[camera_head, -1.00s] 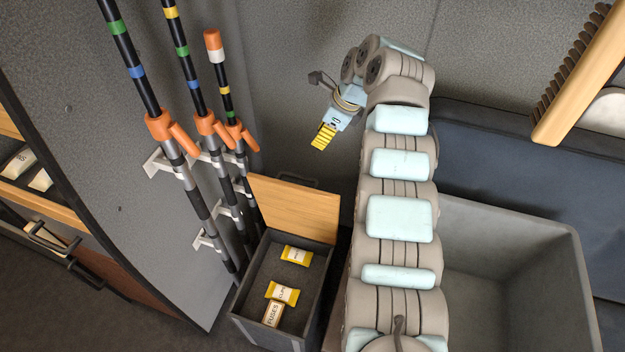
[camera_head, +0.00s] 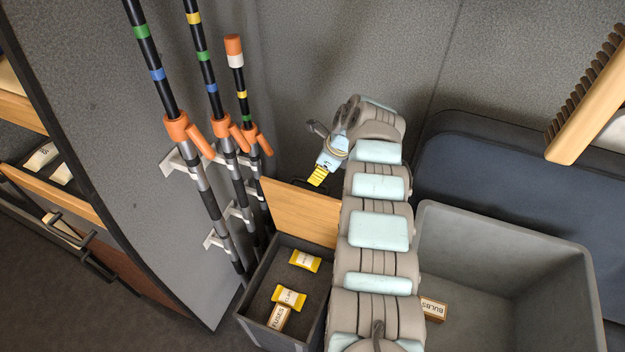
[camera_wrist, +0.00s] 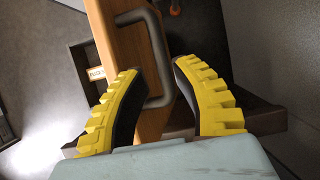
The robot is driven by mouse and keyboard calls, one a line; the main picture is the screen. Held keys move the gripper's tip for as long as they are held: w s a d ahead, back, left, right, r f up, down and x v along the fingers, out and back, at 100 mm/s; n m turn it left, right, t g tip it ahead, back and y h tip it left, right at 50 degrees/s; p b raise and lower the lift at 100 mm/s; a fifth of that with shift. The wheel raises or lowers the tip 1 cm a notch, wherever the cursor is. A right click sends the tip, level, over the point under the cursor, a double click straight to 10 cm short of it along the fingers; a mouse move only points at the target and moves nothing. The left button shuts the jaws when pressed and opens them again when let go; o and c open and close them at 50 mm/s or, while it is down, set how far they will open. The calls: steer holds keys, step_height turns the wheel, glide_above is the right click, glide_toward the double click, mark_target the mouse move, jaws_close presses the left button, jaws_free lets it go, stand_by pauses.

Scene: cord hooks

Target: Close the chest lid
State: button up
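The chest (camera_head: 245,318) is a small grey box standing open on the floor. Its wooden lid (camera_head: 297,212) stands upright at the back, and the lid also shows in the wrist view (camera_wrist: 120,40). A grey bar handle (camera_wrist: 158,55) sticks out from the lid. My gripper (camera_head: 317,180) is just above the lid's top edge, pointing down. In the wrist view my gripper (camera_wrist: 157,72) has its yellow ridged fingers apart, with the lid edge and handle showing between and beyond them. I cannot tell whether they touch. My arm covers the chest's right side.
Yellow packets (camera_head: 289,297) and a fuses box (camera_head: 277,319) lie inside the chest. Banded poles (camera_head: 208,190) hang on wall hooks to the left. A large grey bin (camera_head: 510,225) holding a bulbs box (camera_head: 433,308) stands right. A brush (camera_head: 590,90) is at upper right.

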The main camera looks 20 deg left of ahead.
steer(key=shift+b+x, duration=0.35)
steer(key=shift+x, duration=1.75)
jaws_close()
